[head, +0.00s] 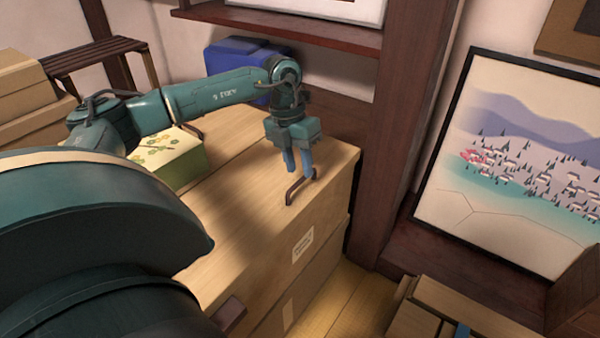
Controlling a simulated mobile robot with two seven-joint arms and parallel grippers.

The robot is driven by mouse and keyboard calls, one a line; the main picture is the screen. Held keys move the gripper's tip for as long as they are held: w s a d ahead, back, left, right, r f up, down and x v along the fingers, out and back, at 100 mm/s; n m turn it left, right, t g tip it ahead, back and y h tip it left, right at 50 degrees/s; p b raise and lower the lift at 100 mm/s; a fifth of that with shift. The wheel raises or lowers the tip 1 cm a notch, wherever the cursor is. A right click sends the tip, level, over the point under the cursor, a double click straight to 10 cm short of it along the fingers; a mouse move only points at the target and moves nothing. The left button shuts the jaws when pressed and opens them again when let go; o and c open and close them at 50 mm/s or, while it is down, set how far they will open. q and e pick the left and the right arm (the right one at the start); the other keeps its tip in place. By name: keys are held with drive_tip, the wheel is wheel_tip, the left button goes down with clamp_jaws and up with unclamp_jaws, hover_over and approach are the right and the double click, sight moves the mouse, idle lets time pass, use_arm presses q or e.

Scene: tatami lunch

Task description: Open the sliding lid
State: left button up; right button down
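A long pale wooden chest (322,228) runs from the lower left to the middle, with a flat wooden lid (250,205) on top. A dark brown bar handle (298,186) stands up on the lid near its far right end. My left gripper (301,172) points down at this handle, its two blue fingers apart. The fingertips are close to the handle's far part. I cannot tell whether they touch it or straddle it. No opening in the chest shows. My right gripper is not in view.
A green floral box (172,158) and a blue box (236,62) are on the left and behind my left arm. A dark wooden post (405,130) stands right of the chest. Another brown handle (229,313) shows at the lower left. Boxes lie at lower right.

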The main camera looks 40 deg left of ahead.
use_arm(q)
drive_tip(key=shift+d+f, duration=0.2)
drive_tip(key=shift+f, duration=0.75)
clamp_jaws()
